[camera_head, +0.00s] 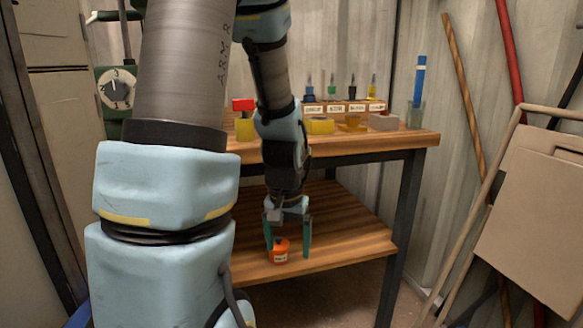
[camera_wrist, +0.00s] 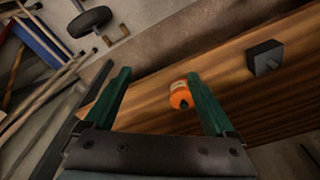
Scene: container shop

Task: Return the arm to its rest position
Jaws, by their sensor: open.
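My arm reaches from the left foreground over to the wooden workbench. My gripper (camera_head: 288,252) points down near the front of the lower shelf (camera_head: 345,238). Its two green fingers are apart with nothing held between them. An orange container (camera_head: 279,250) with a white label stands on the lower shelf, close by the left finger in the head view. In the wrist view the orange container (camera_wrist: 180,95) shows between the open fingers (camera_wrist: 158,85), nearer the right one. I cannot tell whether a finger touches it.
The bench top (camera_head: 380,140) above holds yellow blocks (camera_head: 320,126), a labelled rack (camera_head: 343,107) and a glass with a blue stick (camera_head: 417,85). A dark block (camera_wrist: 265,58) sits on the shelf in the wrist view. A folded chair (camera_head: 535,205) and poles stand at right.

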